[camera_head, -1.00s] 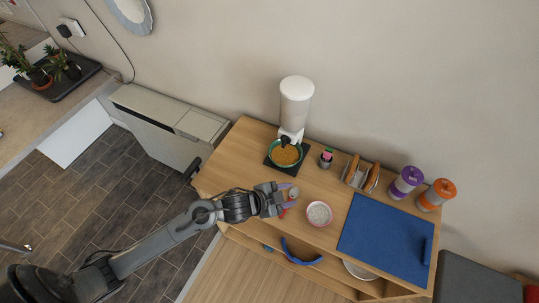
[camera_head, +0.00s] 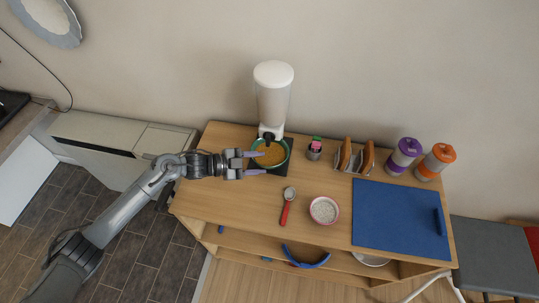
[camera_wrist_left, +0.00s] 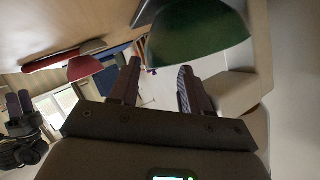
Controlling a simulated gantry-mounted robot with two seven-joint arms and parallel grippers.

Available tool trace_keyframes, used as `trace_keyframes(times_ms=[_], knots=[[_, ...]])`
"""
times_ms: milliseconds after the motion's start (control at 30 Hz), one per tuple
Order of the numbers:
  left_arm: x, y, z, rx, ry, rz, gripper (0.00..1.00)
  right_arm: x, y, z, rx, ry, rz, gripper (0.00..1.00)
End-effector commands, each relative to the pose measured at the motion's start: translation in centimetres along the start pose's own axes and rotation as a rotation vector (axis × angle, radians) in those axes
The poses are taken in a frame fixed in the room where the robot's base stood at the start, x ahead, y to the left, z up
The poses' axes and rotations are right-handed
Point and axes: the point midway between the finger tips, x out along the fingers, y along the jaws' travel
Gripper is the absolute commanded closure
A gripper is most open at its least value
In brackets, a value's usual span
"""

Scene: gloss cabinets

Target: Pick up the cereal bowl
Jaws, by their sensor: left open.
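The cereal bowl is a green bowl (camera_head: 288,149) holding orange-brown cereal, and it stands on a dark square under a white dispenser. In the left wrist view the green bowl (camera_wrist_left: 200,38) shows close up, beyond the fingers. My left gripper (camera_head: 259,163) is open and empty at the bowl's left side. Its upper finger overlaps the left rim in the head view; I cannot tell whether it touches. In the wrist view the open fingers (camera_wrist_left: 157,78) point toward the bowl, which sits nearer the right finger. My right gripper does not show in the head view.
The dispenser (camera_head: 273,95) stands directly behind the bowl. A red scoop (camera_head: 287,207), a pink-rimmed bowl (camera_head: 324,210), a small cup (camera_head: 314,151), a toast rack (camera_head: 354,158), two jars and a blue mat (camera_head: 399,220) lie rightward. The counter's front left is clear.

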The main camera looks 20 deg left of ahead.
Motion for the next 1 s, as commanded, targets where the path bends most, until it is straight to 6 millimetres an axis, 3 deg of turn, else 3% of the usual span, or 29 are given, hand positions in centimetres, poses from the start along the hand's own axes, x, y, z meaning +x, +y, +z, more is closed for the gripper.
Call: trace_keyframes(times_ms=[167, 533, 867, 1000], knots=[[0.8, 0.1, 0.0, 0.000, -0.001, 0.000, 0.53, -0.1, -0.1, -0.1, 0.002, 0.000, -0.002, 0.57], [5.1, 0.6, -0.1, 0.000, 0.000, -0.001, 0.53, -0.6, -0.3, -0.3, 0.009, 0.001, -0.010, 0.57], [5.7, 0.6, 0.0, 0.001, -0.001, 0.000, 0.53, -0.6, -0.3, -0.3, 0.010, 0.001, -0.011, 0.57], [5.7, 0.6, 0.0, 0.001, -0.001, 0.000, 0.71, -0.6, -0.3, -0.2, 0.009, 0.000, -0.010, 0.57]])
